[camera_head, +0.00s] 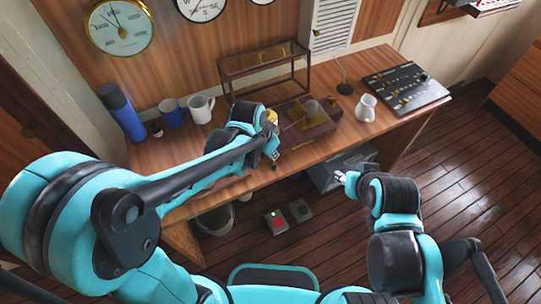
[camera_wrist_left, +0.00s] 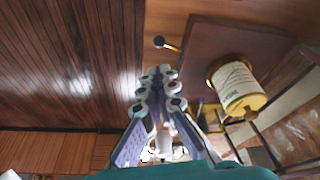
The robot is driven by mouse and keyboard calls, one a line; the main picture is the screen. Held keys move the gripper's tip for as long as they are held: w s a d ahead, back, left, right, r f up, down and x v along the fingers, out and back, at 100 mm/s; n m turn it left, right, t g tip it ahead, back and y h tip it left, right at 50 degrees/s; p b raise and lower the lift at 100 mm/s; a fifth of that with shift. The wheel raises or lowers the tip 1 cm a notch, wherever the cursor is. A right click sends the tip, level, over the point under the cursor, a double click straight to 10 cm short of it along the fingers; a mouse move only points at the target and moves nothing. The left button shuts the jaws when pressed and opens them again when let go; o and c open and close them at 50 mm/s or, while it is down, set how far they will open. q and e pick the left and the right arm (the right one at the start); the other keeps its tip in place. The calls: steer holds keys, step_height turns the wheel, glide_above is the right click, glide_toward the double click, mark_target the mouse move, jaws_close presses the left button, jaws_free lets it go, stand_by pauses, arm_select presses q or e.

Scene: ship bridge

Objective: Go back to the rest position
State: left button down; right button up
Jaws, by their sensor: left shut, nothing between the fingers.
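My left arm reaches in from the left in the head view, and its gripper (camera_head: 273,155) is over the front edge of the wooden desk (camera_head: 185,150). In the left wrist view the left gripper (camera_wrist_left: 160,75) has its fingers together with nothing between them. My right gripper (camera_head: 341,177) is in front of the desk at the right, low and apart from the desk top. Its fingers are too small to tell open from shut.
A dark wooden box (camera_head: 322,128) is close beyond the left gripper; a cream and gold spool (camera_wrist_left: 237,88) shows beside it. A glass case (camera_head: 262,65), blue bottle (camera_head: 121,113), mugs (camera_head: 200,109), white jug (camera_head: 366,108) and control panel (camera_head: 405,88) stand on the desk.

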stand_by(0.3)
arm_select(q)
steer(key=shift+r, duration=0.1)
steer(key=s+a+r+n+t+y+b, duration=0.2)
steer(key=s+a+n+t+b, duration=0.2)
steer(key=s+a+n+b, duration=0.3)
steer(key=s+a+n, duration=0.1)
steer(key=s+a, duration=0.4)
steer(key=a, duration=0.3)
